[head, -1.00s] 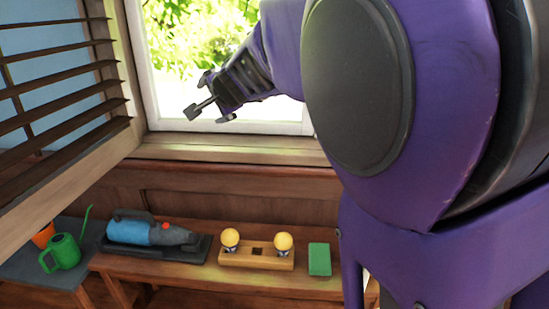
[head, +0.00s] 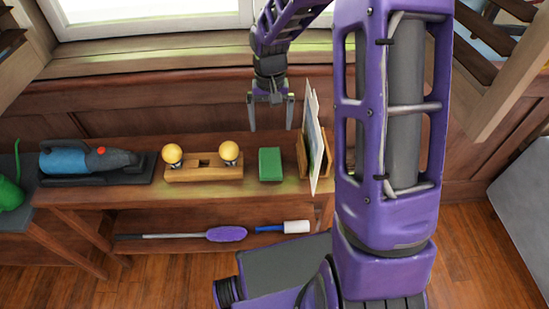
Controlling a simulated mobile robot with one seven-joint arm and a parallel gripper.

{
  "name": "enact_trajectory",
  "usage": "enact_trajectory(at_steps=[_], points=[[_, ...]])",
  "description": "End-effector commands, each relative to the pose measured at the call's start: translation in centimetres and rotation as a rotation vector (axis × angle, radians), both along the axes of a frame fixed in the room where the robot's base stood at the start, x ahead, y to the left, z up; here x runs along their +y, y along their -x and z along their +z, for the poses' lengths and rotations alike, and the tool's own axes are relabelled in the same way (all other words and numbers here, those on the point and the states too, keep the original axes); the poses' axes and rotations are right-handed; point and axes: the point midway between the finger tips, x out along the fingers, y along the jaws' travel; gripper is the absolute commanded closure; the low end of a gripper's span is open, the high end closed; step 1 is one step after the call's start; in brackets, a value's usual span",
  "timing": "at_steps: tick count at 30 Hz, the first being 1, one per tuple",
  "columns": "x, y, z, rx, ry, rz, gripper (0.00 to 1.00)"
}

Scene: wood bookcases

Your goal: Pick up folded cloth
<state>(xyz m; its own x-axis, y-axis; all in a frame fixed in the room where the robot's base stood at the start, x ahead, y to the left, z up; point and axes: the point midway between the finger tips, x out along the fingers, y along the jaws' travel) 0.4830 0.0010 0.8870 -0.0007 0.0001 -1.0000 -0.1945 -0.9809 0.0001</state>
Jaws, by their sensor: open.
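A small green rectangular block (head: 270,164), which looks like the folded cloth, lies on the top of the wooden bench. It sits between a wooden piece with two yellow balls and an upright holder. My gripper (head: 271,127) is open and empty. It points down, its two fingers apart, and appears above and a little behind the green cloth, not touching it. The cloth is fully visible.
The wooden piece with yellow balls (head: 203,173) is left of the cloth. A holder (head: 303,155) with upright papers (head: 313,130) stands close on the right. A blue handheld vacuum (head: 85,160) is further left. A purple duster (head: 226,234) lies on the lower shelf.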

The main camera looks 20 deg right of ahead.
Motion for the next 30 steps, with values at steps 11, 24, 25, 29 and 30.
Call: enact_trajectory(at_steps=[11,24,25,29,30], points=[[0.0,0.1,-8.1,0.005,-0.001,0.0,0.0],[0.0,0.0,-12.3,0.0,0.0,0.0,0.0],[0.1,0.0,-12.5,0.0,0.0,-0.001,0.0],[0.2,0.0,-14.4,0.002,0.0,0.001,0.0],[0.3,0.0,-15.1,0.003,-0.002,0.0,0.0]])
